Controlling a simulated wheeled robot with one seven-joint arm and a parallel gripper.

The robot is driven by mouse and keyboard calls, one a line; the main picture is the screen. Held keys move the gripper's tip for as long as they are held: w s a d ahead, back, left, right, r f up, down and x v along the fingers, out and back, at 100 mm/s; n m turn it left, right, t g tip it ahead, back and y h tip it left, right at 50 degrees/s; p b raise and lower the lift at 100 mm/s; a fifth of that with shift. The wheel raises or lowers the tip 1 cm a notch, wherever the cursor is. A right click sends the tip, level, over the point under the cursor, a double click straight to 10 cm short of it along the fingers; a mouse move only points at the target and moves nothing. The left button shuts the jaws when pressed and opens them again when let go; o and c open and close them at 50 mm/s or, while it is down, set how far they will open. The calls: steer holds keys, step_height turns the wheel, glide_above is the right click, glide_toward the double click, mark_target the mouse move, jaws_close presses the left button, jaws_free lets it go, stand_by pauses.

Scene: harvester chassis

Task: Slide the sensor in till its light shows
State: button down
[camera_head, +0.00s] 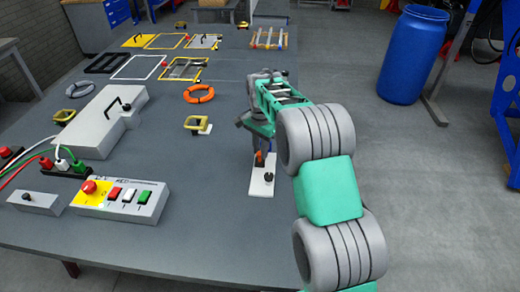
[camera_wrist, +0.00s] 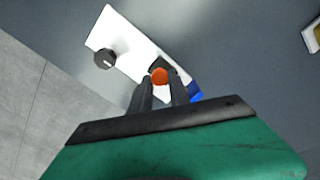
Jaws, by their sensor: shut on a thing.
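My gripper (camera_head: 260,150) is over a small white plate (camera_head: 260,186) at the right edge of the grey table. In the wrist view, my two dark fingers (camera_wrist: 161,94) are closed around a dark piece with a round orange end, which I take to be the sensor (camera_wrist: 159,76); its orange part (camera_head: 259,157) also shows in the head view. The white plate (camera_wrist: 130,46) runs beneath it and carries a black knob (camera_wrist: 104,60). A blue part (camera_wrist: 195,92) shows beside the right finger. My fingers hide the sensor's lower part; I cannot tell its depth or whether a light is lit.
A control box (camera_head: 120,201) with a red button and a grey housing (camera_head: 100,122) with a handle stand to the left. The table beside the plate is clear.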

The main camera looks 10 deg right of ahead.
steer(key=shift+w, duration=0.15)
steer(key=c, duration=1.2)
jaws_free()
steer(key=shift+c, duration=0.2)
step_height(320, 180, up, 8)
steer(key=shift+f+b, duration=0.1)
steer(key=shift+b, duration=0.5)
